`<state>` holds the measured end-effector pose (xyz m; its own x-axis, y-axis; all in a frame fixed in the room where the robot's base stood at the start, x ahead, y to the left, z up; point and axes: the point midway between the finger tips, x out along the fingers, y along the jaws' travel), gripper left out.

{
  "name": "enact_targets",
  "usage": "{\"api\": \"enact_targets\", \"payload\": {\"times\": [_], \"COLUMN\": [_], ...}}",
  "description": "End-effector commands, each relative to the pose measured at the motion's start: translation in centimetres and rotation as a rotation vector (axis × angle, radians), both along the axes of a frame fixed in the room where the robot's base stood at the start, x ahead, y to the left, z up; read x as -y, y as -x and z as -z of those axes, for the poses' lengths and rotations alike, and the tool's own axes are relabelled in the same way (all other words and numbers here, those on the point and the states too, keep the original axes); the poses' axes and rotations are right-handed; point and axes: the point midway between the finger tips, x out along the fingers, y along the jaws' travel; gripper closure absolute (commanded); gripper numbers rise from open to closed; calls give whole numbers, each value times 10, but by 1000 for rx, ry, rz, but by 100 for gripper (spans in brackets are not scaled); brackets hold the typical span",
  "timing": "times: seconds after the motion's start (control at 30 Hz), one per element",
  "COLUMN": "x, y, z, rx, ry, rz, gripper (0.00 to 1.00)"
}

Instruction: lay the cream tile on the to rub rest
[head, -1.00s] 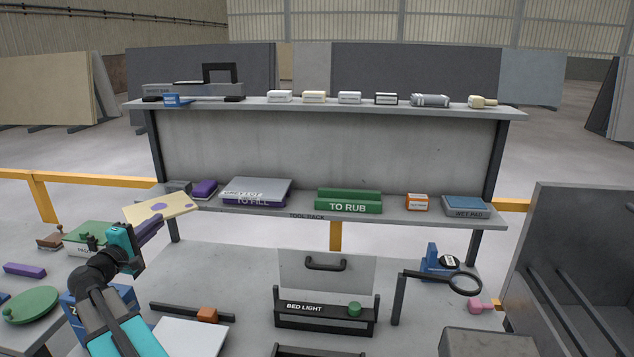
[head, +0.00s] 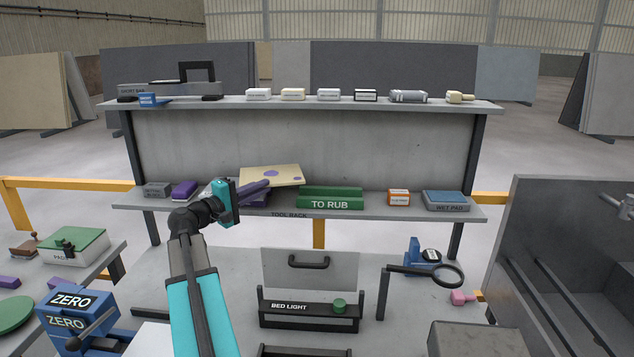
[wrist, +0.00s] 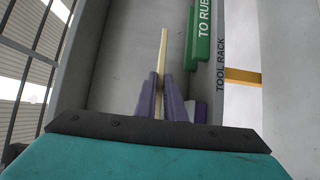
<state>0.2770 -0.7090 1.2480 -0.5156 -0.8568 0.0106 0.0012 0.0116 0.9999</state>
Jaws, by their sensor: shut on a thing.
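The cream tile (head: 284,175) has purple spots and is held by its edge in my gripper (head: 262,188), above the lower shelf of the tool rack. In the wrist view the tile (wrist: 162,55) shows edge-on between the purple fingers of my gripper (wrist: 161,88). The green TO RUB rest (head: 331,203) sits on the lower shelf, just right of the tile. It also shows in the wrist view (wrist: 200,38). The tile's right end is close to the rest's left end; whether they touch I cannot tell. The TO FILL rest is mostly hidden behind the tile and gripper.
The lower shelf also bears a purple block (head: 184,190), an orange-and-white box (head: 398,198) and a WET PAD (head: 445,201). The upper shelf (head: 220,105) holds several small boxes. A BED LIGHT box (head: 309,309) and a magnifier (head: 448,275) stand below in front.

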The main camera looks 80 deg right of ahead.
Motion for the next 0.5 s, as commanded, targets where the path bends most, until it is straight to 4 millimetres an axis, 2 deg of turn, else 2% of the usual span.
{"api": "enact_targets", "payload": {"times": [0.03, 0.1, 0.3, 0.5], "x": [5, 10, 19, 21], "y": [20, 44, 108, 147], "z": [-4, -8, -18, -24], "rx": [1, 0, 2, 3], "ry": [4, 3, 0, -2], "rz": [32, 71, 177, 238], "gripper": [100, 100, 100, 100]}}
